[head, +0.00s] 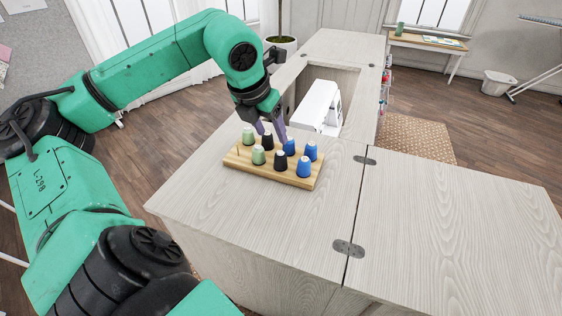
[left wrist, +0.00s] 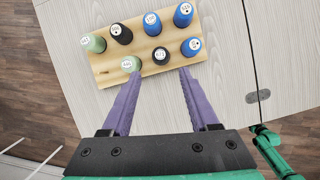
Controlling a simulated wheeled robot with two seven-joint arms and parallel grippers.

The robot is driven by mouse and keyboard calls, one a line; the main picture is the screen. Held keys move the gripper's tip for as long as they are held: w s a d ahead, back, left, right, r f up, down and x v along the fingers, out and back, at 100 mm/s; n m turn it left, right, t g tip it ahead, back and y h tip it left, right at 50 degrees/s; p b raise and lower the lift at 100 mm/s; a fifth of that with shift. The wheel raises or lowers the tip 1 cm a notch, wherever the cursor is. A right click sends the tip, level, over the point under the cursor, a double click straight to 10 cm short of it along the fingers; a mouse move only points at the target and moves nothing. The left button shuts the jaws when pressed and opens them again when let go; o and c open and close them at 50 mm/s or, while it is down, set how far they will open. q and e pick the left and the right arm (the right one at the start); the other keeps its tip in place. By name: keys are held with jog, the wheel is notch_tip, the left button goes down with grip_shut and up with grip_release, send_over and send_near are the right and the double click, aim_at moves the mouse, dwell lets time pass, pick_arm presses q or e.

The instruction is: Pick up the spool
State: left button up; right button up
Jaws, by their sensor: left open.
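A wooden rack (head: 240,165) on the cabinet top holds several thread spools in two rows: green, dark and blue. In the head view, a green spool (head: 258,156), a dark spool (head: 281,161) and a blue spool (head: 303,167) stand in the near row. My left gripper (head: 271,133) is over the rack, its purple fingers pointing down and partly covering the far row. In the left wrist view, the left gripper (left wrist: 159,73) is open and empty. Its fingertips reach the rack's edge, beside the green spool (left wrist: 131,64) and below the black spool (left wrist: 161,56). My right gripper is out of view.
A white sewing machine (head: 318,106) sits in the cabinet's recess behind the rack. The hinged leaf (head: 460,235) at right is clear. An empty peg (head: 237,151) shows on the rack's left end.

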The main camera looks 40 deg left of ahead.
aim_at(280, 155)
pick_arm(q)
jog(key=p+x, duration=0.1)
jog(key=x, duration=1.1)
jog(key=shift+s, duration=0.15)
jog(key=shift+r, duration=0.1)
grip_shut()
